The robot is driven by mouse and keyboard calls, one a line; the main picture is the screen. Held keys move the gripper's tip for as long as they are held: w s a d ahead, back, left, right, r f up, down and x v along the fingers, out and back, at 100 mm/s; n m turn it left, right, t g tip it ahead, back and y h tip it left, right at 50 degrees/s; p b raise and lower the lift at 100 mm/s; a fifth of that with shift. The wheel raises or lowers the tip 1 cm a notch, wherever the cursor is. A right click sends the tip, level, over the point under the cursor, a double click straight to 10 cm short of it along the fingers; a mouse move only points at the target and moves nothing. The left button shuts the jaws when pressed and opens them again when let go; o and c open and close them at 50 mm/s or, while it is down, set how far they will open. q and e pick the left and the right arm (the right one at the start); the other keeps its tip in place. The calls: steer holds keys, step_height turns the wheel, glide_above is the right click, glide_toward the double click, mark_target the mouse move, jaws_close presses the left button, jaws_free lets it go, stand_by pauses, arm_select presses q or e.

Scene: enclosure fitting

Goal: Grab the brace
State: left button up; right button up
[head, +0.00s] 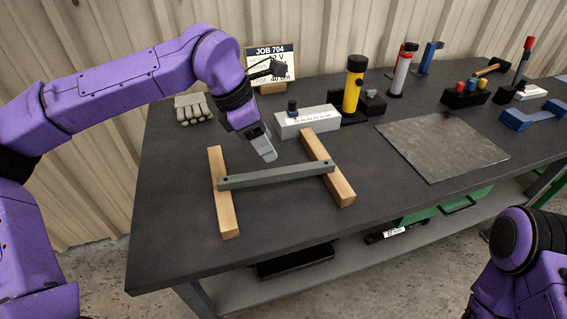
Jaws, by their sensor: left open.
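The brace looks to be the grey bar (285,175) with a dark hole near each end. It lies across two wooden blocks, the left block (218,168) and the right block (341,190), on the dark workbench. My left gripper (268,156) points down just above and behind the middle of the bar. It is open, its fingers seen nearly edge-on, and nothing shows between them. A small gap seems to lie between its tips and the bar. My right arm shows at the lower right, but its gripper is out of the picture.
A white box (307,121) stands behind the bar, near a yellow flashlight (354,85). Grey gloves (193,108) lie at the back left, and a job sign (272,64) stands behind. A grey mat (443,145) and a blue bracket (532,115) lie to the right. The front bench is clear.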

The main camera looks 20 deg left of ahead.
mark_target(277, 171)
arm_select(q)
steer(key=shift+s+d+f, duration=0.2)
steer(key=shift+f, duration=0.35)
steer(key=shift+s+d+f, duration=0.2)
steer(key=shift+f, duration=0.3)
steer(key=x, duration=0.3)
steer(key=a+x, duration=0.1)
steer(key=x, duration=0.1)
steer(key=shift+w+d+f+p, duration=0.15)
steer(key=shift+w+f+p, duration=0.15)
steer(key=shift+f, duration=0.1)
steer(key=shift+d+f, duration=0.15)
jaws_close()
